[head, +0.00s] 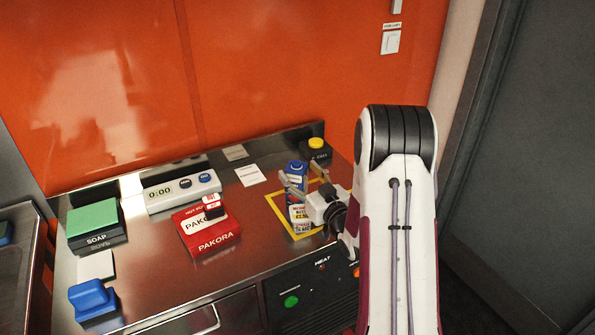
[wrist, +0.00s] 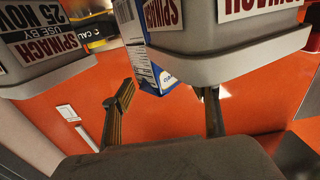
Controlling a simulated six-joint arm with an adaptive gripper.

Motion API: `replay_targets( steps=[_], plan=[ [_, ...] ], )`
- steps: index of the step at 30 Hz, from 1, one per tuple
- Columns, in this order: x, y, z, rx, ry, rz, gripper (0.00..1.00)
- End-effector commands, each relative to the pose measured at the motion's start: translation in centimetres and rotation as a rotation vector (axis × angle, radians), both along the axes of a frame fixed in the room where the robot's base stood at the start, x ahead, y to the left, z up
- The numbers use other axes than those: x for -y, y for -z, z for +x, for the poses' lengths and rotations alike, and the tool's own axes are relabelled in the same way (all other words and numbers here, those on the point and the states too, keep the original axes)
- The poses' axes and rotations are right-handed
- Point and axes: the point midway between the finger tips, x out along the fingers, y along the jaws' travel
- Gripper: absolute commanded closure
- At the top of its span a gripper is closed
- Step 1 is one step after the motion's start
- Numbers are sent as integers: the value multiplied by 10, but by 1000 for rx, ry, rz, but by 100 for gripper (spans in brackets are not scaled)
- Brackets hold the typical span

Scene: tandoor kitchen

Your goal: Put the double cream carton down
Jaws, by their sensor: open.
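The blue-topped double cream carton (head: 296,171) appears upright at the back of the yellow square outline on the steel counter. My gripper (head: 299,174) is open, with its fingers spread near the carton. In the wrist view, part of the blue and white carton (wrist: 149,70) shows beyond my two open fingers (wrist: 166,90). I cannot tell whether either finger touches it. The carton's base is hidden.
A spinach-labelled grey tub (wrist: 225,45) crowds the wrist view; its label shows by the gripper. A yellow-buttoned box (head: 316,151) stands behind. The red pakora box (head: 208,235), grey timer (head: 182,191) and green soap sponge (head: 93,218) lie left. Bare steel (head: 160,265) shows in front.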

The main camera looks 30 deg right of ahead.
Motion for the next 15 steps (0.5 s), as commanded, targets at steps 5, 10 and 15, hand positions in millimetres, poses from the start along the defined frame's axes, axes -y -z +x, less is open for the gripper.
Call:
replay_targets(
  steps=[5,10,15],
  plan=[
    [1,1,-23,-2,1,2,40],
    [1,0,-47,-2,2,2,40],
    [1,1,-70,-2,2,2,40]
  ],
)
